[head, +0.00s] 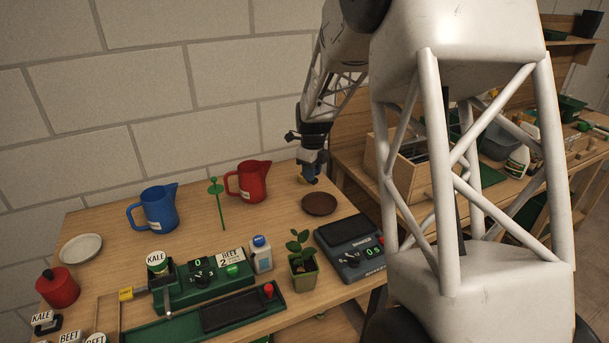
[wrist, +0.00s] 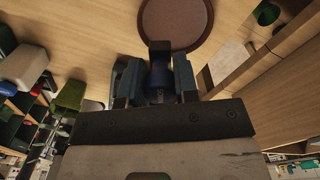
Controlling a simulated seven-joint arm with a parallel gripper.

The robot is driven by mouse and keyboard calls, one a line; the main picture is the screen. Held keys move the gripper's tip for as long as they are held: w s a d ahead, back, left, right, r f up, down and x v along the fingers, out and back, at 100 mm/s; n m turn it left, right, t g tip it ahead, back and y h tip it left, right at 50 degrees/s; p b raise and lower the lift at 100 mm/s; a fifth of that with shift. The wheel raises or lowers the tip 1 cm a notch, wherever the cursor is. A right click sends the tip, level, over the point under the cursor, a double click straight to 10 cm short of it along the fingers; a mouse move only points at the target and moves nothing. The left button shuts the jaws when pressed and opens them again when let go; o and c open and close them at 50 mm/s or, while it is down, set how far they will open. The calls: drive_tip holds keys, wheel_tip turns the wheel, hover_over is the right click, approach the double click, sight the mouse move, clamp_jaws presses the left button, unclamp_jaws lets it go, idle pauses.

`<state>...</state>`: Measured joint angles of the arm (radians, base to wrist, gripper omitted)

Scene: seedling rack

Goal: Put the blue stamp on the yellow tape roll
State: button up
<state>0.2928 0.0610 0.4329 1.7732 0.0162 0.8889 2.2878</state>
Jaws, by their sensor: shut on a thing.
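My gripper (head: 312,176) is over the back right part of the wooden table, behind the brown saucer. In the wrist view, my gripper (wrist: 158,85) is shut on the blue stamp (wrist: 160,76), a dark blue piece with a black end between the fingers. In the head view the stamp cannot be told apart from the gripper. A small yellow patch, apparently the yellow tape roll (head: 301,178), shows just left of the fingertips, mostly hidden by them. The roll does not show in the wrist view. Whether the stamp touches it, I cannot tell.
The brown saucer (head: 319,206) lies just in front of my gripper. A red jug (head: 250,181) and a blue jug (head: 156,209) stand to the left. A grey scale (head: 350,247) and a potted seedling (head: 303,272) are nearer. A wooden box (head: 408,178) stands right, beyond the table edge.

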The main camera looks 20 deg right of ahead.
drive_tip(key=shift+f, duration=1.1)
drive_tip(key=shift+w, duration=0.15)
drive_tip(key=w+d, duration=0.1)
drive_tip(key=w, duration=0.4)
drive_tip(key=w+d+f, duration=0.1)
drive_tip(key=w+d, duration=0.1)
drive_tip(key=w, duration=0.3)
drive_tip(key=w+d, duration=0.1)
drive_tip(key=w, duration=0.4)
drive_tip(key=shift+w+d+f, duration=0.1)
drive_tip(key=shift+d+f, duration=0.1)
drive_tip(key=shift+d, duration=0.05)
drive_tip(key=shift+f, duration=1.75)
drive_tip(key=shift+f, duration=0.15)
drive_tip(key=o, duration=0.9)
